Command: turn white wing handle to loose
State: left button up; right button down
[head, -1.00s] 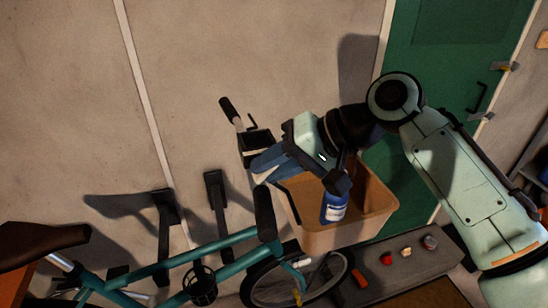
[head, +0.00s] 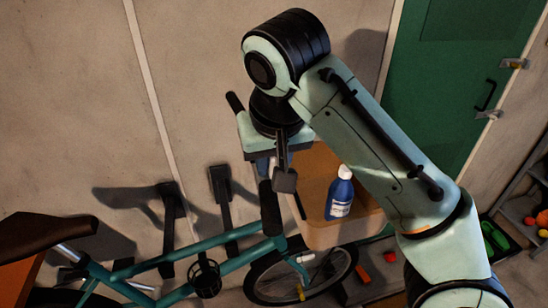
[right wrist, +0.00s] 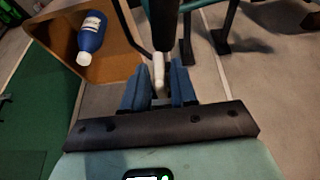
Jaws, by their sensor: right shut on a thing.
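The white wing handle (right wrist: 158,70) shows in the right wrist view as a short pale piece between the blue fingers, just below a dark bar. My right gripper (right wrist: 161,92) is shut on it; a finger also shows in the head view (head: 261,164). In the head view the wing handle is hidden behind my right wrist and arm, at the front of the teal bicycle (head: 232,259). My left gripper is in neither view.
A tan basket (head: 318,238) holding a blue bottle (head: 340,194) is close beside my right gripper; the right wrist view shows both too. Black wall hooks (head: 222,190) stand to the left. A green door (head: 447,105) and a shelf are at the right.

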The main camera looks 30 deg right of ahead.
jog(key=shift+a+h, duration=0.1)
jog(key=shift+h, duration=0.5)
jog(key=shift+g, duration=0.3)
jog(key=c, duration=1.2)
grip_release()
jog(key=shift+o, duration=0.2)
jog(key=shift+d, duration=0.2)
